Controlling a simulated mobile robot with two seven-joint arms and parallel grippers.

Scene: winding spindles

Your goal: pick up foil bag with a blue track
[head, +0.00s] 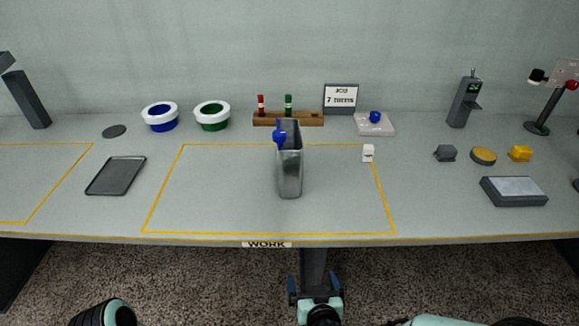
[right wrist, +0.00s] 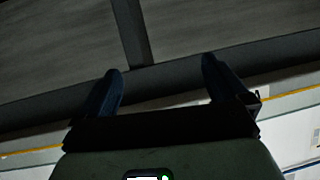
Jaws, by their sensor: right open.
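The foil bag (head: 290,172) stands upright inside the yellow outline at the middle of the table in the head view. It is silver and narrow, with a blue piece (head: 280,134) at its upper left edge. My right gripper (head: 315,287) is open and empty, below the table's front edge and in front of the bag. Its two dark fingers are spread apart in the right wrist view (right wrist: 160,68), with nothing between them; the bag does not show there. My left gripper is out of the head view.
A dark tray (head: 116,176) lies left, a small white block (head: 368,153) right. The table's front edge (head: 200,239) lies between my right gripper and the bag.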

